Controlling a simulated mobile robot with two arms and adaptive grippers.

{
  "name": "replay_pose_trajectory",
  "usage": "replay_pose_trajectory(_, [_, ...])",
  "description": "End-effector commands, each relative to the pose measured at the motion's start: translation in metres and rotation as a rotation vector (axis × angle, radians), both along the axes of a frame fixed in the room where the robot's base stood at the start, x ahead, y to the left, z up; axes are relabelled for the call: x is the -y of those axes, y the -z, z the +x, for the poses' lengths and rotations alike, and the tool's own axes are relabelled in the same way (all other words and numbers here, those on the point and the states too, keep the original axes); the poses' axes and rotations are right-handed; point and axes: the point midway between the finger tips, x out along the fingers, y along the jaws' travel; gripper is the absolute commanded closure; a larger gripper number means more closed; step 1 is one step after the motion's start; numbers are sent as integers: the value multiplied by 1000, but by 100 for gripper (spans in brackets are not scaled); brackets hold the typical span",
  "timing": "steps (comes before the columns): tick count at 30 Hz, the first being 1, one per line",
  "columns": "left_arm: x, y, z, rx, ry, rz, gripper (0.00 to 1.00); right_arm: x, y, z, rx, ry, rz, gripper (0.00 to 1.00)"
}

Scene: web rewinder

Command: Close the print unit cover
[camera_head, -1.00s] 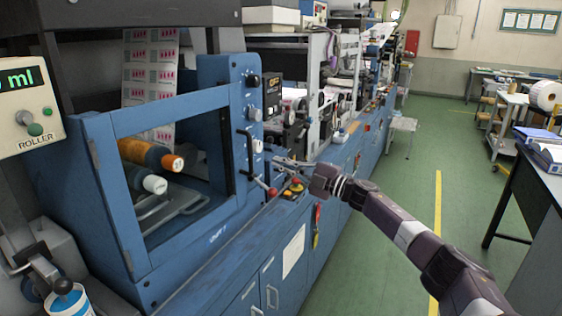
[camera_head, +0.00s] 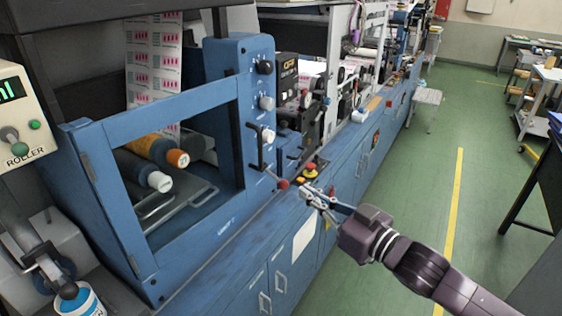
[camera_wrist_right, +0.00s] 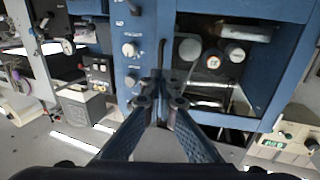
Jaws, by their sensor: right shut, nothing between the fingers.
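The print unit cover (camera_head: 150,115) is a blue frame around a large window, on the front of the blue machine. Its upright side with a hinge is at the left in the head view. I cannot tell whether a gap is left at its right side. A black handle (camera_head: 256,148) stands near that right side. My right gripper (camera_head: 305,193) is shut and empty, in front of the machine, right of the cover and apart from it. In the right wrist view its fingers (camera_wrist_right: 161,100) meet below the black handle (camera_wrist_right: 161,54), with the cover (camera_wrist_right: 267,118) to the right. My left gripper is out of view.
Orange and white rollers (camera_head: 158,181) show through the window. A red-yellow button (camera_head: 310,170) and a red-knobbed lever (camera_head: 282,184) sit near my right gripper. A roller control box (camera_head: 22,125) is at the left. The green aisle floor (camera_head: 420,185) is open at the right.

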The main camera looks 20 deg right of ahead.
Motion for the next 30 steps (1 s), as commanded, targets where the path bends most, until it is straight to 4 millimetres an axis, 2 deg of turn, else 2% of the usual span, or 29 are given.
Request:
replay_pose_trajectory(8, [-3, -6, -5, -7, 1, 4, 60, -7, -3, 17, -1, 1, 5, 100])
replay_pose_trajectory(30, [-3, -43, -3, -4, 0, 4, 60, -46, -1, 118, -1, 0, 2, 100])
